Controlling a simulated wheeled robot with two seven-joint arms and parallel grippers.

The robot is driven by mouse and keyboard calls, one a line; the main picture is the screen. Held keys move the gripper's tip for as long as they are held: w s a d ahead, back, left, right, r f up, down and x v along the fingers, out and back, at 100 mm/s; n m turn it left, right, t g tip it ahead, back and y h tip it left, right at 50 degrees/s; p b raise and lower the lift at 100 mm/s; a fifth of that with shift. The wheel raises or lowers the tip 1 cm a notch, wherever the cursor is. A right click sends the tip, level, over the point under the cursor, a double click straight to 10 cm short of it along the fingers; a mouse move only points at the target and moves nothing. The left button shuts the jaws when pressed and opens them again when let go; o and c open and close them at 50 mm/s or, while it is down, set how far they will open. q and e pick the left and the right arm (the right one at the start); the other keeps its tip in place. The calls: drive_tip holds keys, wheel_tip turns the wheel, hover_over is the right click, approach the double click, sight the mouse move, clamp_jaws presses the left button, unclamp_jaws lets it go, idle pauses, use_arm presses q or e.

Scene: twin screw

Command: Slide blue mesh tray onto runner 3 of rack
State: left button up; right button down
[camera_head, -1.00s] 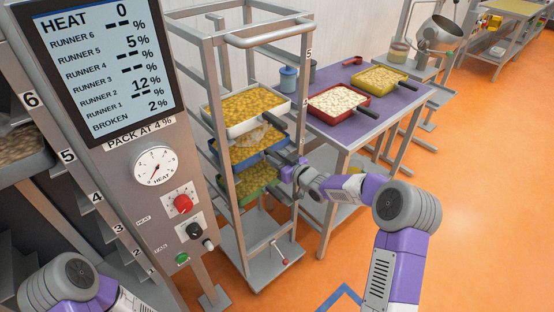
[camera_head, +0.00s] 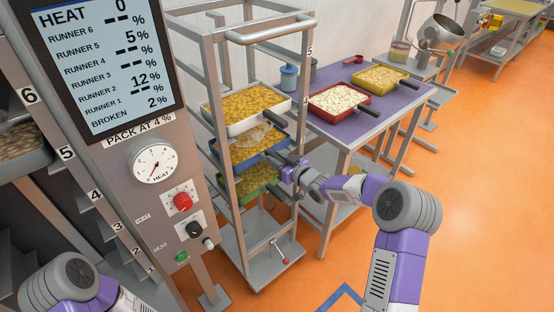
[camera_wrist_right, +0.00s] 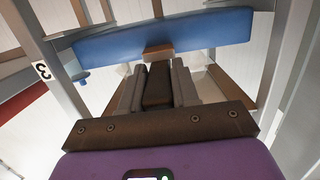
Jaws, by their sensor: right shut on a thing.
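The blue mesh tray (camera_head: 272,152) is in the tall rack, between a white tray above and a green tray below. It holds yellow-brown pieces with a paler patch. My right gripper (camera_head: 293,168) is at the rack's right side, shut on the blue tray's dark handle. The wrist view shows the blue tray's end wall (camera_wrist_right: 165,35) ahead of the right gripper (camera_wrist_right: 157,85), with the handle between its fingers. A "3" label (camera_wrist_right: 42,71) is on a post left of the tray. I cannot tell whether the tray rests on its runner. My left gripper is out of view.
The white tray (camera_head: 233,127) and green tray (camera_head: 264,184) are close above and below. A purple-topped table (camera_head: 335,128) with red and yellow trays stands right of the rack. A control panel (camera_head: 135,185) stands at left. Orange floor is open at right.

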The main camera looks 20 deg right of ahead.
drive_tip(key=shift+f+b, duration=0.2)
drive_tip(key=shift+b, duration=0.1)
idle(0.4)
drive_tip(key=c, duration=0.8)
unclamp_jaws()
drive_tip(key=shift+o, duration=0.2)
drive_tip(key=shift+f, duration=0.3)
drive_tip(key=p+v, duration=0.1)
drive_tip(key=v, duration=0.6)
drive_tip(key=shift+s+r+p, duration=0.25)
drive_tip(key=shift+p, duration=0.05)
drive_tip(key=shift+d+f, duration=0.1)
